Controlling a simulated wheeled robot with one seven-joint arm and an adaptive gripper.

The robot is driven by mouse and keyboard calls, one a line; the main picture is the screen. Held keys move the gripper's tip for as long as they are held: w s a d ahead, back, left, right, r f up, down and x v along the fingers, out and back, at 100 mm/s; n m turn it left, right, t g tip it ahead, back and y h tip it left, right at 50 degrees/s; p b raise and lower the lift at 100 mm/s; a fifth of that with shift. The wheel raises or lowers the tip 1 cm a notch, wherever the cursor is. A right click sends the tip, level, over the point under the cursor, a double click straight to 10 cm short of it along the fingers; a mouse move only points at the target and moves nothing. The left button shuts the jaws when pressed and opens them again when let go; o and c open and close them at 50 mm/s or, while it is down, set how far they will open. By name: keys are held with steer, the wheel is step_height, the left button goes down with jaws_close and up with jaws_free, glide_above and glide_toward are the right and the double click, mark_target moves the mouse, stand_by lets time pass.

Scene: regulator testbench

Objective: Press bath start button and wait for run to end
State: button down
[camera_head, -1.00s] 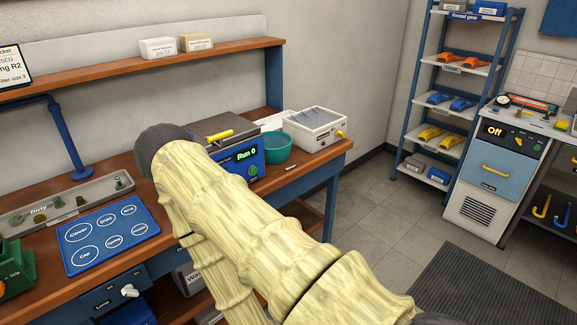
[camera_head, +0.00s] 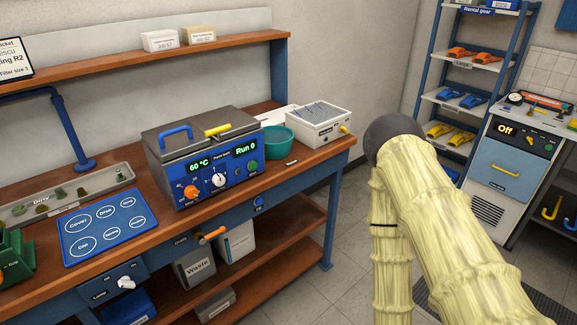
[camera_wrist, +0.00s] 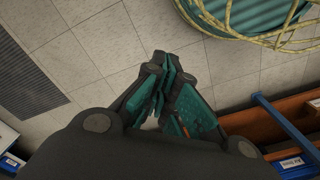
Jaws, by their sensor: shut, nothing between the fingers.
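The bath (camera_head: 205,155) is a grey-lidded box with a blue front on the wooden bench, its lid down. Its displays read 60 °C and Run 0. A green button (camera_head: 253,166) sits at the right of its front, below the Run display, beside a white dial (camera_head: 218,180) and an orange knob (camera_head: 190,192). My gripper (camera_wrist: 168,75) shows only in the wrist view, its teal-padded fingers together and empty above the tiled floor, away from the bath. In the head view my arm stands right of the bench and leaves the bath front unhidden.
A teal bowl (camera_head: 279,139) and a white box (camera_head: 318,128) stand right of the bath. A blue mat (camera_head: 103,226) and a grey tray (camera_head: 100,190) lie left of it. An orange handle (camera_head: 213,234) sticks out below the bench edge. The floor (camera_head: 325,290) right of the bench is partly clear.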

stand_by(0.3)
steer(key=w+a+r+n+t+y+p, duration=0.15)
steer(key=w+a+r+t+p, duration=0.3)
steer(key=w+a, duration=0.65)
steer(key=w+a+r+n+t+y+p, duration=0.1)
steer(key=w+a+r+n+t+p, duration=0.2)
steer(key=w+a+r, duration=0.7)
steer(key=w+d+r+t+h+p, duration=0.1)
steer(key=w+r+t+h+p, duration=0.3)
steer(key=w+r, duration=1.7)
steer(key=w+t+p, duration=0.1)
steer(key=w+t, duration=0.2)
steer(key=w, duration=0.1)
steer(key=shift+w+d+r, duration=0.25)
steer(key=shift+r, duration=0.15)
steer(key=shift+w+a, duration=0.1)
steer(key=shift+w, duration=0.05)
